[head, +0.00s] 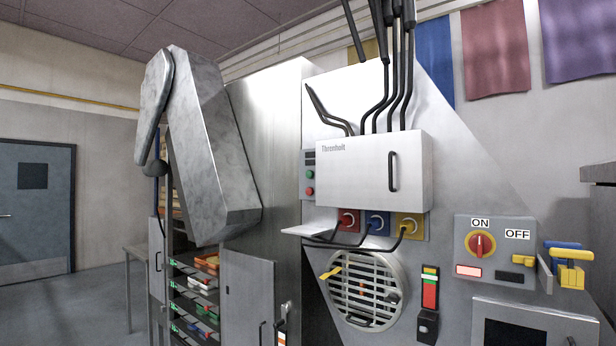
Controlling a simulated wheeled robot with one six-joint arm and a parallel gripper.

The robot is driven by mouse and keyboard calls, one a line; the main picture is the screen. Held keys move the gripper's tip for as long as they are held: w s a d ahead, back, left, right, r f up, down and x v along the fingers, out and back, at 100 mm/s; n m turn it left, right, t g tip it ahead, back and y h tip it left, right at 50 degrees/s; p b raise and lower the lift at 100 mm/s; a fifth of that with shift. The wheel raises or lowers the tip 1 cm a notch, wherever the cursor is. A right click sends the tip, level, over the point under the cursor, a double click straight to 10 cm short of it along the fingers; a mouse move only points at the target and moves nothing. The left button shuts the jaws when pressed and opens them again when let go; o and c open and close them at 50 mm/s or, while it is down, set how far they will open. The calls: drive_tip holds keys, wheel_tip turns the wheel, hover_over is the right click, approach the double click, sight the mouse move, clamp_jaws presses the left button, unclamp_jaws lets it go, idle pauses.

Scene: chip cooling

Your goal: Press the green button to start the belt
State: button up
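A small green button (310,174) sits on a narrow grey control panel (304,183) at the left edge of the large metal machine front, in the middle of the head view. A red button (310,191) is just below it, and a small dark display is above it. Nothing covers the green button. My gripper is not in view; a grey, mottled arm-like part at the left shows no fingers. No belt can be made out.
A white box (360,172) with a black handle juts out right of the panel, with cables above. A metal shelf (310,229) sticks out below. A tall cabinet (270,150) stands left. A red rotary switch (481,244) marked ON and OFF is at right.

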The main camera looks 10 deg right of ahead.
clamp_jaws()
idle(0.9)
